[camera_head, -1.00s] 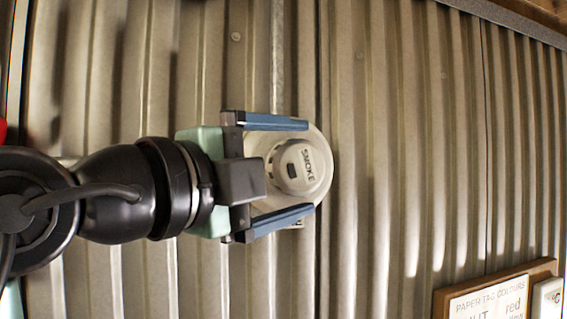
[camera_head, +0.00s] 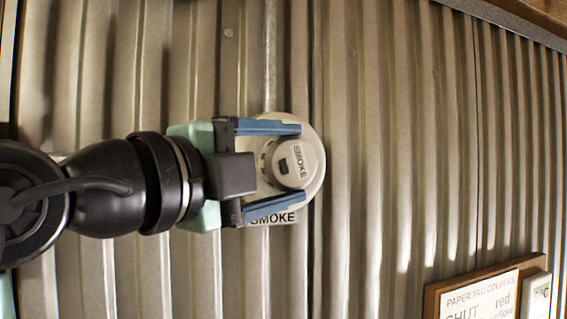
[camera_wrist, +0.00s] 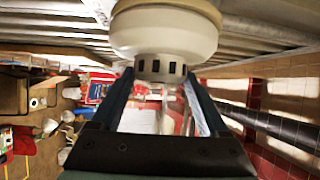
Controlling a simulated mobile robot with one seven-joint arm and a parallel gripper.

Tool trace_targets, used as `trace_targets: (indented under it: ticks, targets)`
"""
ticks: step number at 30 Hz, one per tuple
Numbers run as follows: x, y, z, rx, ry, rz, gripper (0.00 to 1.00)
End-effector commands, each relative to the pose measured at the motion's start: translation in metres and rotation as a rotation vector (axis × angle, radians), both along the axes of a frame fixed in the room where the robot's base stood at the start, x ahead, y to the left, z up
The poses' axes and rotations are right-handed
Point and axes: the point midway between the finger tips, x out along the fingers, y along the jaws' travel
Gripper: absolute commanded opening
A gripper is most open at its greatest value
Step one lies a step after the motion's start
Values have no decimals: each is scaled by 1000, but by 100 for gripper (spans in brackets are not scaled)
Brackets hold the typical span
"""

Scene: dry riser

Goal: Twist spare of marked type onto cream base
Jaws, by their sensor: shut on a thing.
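A pale smoke detector (camera_head: 296,164), lettered SMOKE with a dark square window, sits in front of the round cream base (camera_head: 316,180) on the corrugated wall. My gripper (camera_head: 302,163) reaches in from the left with its blue fingers above and below the detector, shut on it. In the wrist view, the detector's slotted part (camera_wrist: 160,67) lies between the fingertips, with a wide cream disc (camera_wrist: 165,30) beyond it. The fingers hide part of the base. Whether the detector is locked to the base I cannot tell.
A SMOKE label plate (camera_head: 273,218) is on the wall just below the base. A vertical conduit (camera_head: 270,60) runs up from it. A wooden-framed paper tag colours board (camera_head: 480,300) and a small white °C device (camera_head: 537,296) are at lower right. The wall between is clear.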

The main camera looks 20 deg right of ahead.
Motion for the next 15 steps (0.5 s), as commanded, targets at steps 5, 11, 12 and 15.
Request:
trace_targets:
  ticks: [5,11,12,15]
  targets:
    - [1,1,3,26,-2,6,15]
    - [2,2,3,90,0,7,15]
    - [1,2,3,102,1,7,15]
    - [1,2,3,132,3,6,15]
